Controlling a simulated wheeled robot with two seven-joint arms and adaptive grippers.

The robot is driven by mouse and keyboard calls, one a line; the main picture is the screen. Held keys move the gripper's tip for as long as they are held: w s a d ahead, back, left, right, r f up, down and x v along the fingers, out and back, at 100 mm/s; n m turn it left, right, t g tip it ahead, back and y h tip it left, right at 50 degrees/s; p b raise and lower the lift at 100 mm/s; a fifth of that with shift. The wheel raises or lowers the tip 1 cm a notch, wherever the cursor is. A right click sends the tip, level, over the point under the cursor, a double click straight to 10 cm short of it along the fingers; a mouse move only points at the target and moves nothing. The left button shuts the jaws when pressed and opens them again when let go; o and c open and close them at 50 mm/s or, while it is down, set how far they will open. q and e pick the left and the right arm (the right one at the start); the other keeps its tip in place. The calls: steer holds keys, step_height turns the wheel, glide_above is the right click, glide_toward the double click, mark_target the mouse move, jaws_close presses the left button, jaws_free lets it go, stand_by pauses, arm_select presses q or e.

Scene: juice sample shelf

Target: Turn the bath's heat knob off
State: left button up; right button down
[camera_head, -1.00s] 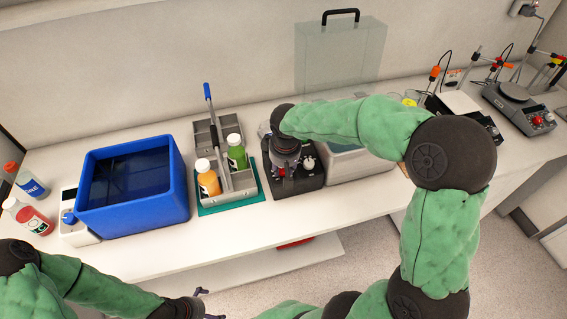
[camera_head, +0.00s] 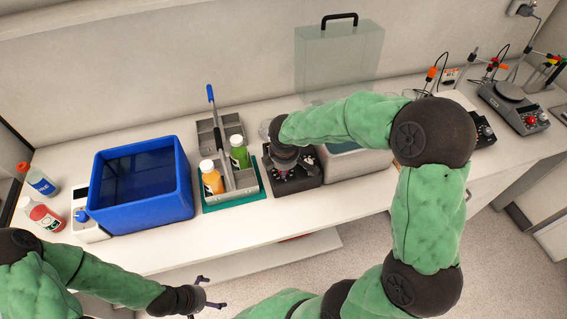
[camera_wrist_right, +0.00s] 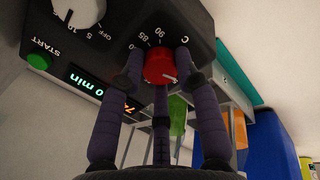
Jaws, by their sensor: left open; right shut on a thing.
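The bath (camera_head: 352,163) is a pale tank with a dark control box (camera_head: 292,181) at its left side on the bench. In the right wrist view the red heat knob (camera_wrist_right: 160,66) sits on the dark panel, by the printed 85, 90 and C. A white mark on it points to the lower right of that view. My right gripper (camera_wrist_right: 160,72) is shut on the knob, its fingers around it. In the head view the right gripper (camera_head: 284,166) hides the knob. My left gripper (camera_head: 209,294) is open and empty, in front of the bench.
The panel also has a white timer dial (camera_wrist_right: 80,11), a green START button (camera_wrist_right: 38,61) and a lit display (camera_wrist_right: 95,82). A grey caddy (camera_head: 243,183) with orange and green bottles stands left of the control box, then a blue basin (camera_head: 143,217). A clear lid (camera_head: 338,62) stands behind.

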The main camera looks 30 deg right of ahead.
steer(key=n+p, duration=0.2)
steer(key=n, duration=0.2)
steer(key=shift+n, duration=0.4)
steer(key=shift+p, duration=0.35)
steer(key=c, duration=0.9)
jaws_free()
steer(key=shift+a, duration=0.1)
steer(key=v, duration=1.2)
